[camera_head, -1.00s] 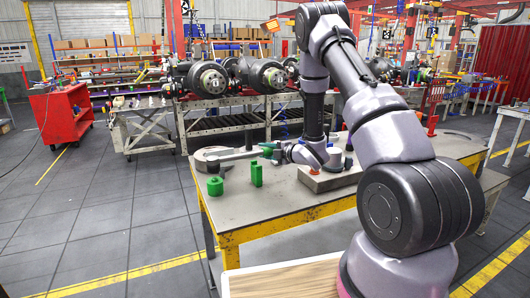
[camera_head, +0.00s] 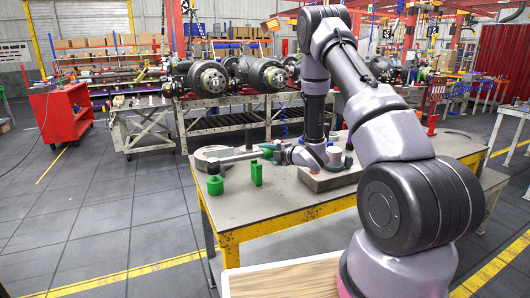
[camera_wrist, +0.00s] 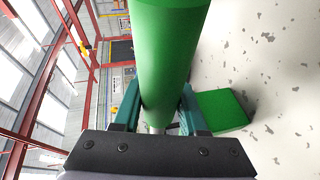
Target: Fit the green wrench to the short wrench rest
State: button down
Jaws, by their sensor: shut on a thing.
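My gripper (camera_head: 273,153) is over the work table (camera_head: 245,205), its fingers shut on a green wrench handle. In the wrist view the green wrench (camera_wrist: 168,55) is a thick green cylinder between the teal fingers (camera_wrist: 160,108). In the head view a grey bar (camera_head: 238,157) runs left from the gripper and looks like the wrench's far part. A tall narrow green block (camera_head: 256,173) stands upright just below it in the picture; a green block (camera_wrist: 222,110) also shows in the wrist view, beside the wrench. I cannot tell which piece is the short wrench rest.
A round green piece (camera_head: 215,185) stands on the table's left part. A flat grey ring-like part (camera_head: 207,152) lies behind it. The table's front left is clear.

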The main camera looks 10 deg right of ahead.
jog(key=shift+f, duration=1.5)
jog(key=shift+c, duration=2.2)
grip_release()
jog(key=shift+o, duration=0.4)
jog(key=shift+f, duration=0.1)
jog(key=v, duration=1)
jog(key=shift+s+d, duration=0.2)
jog(key=shift+s, duration=0.15)
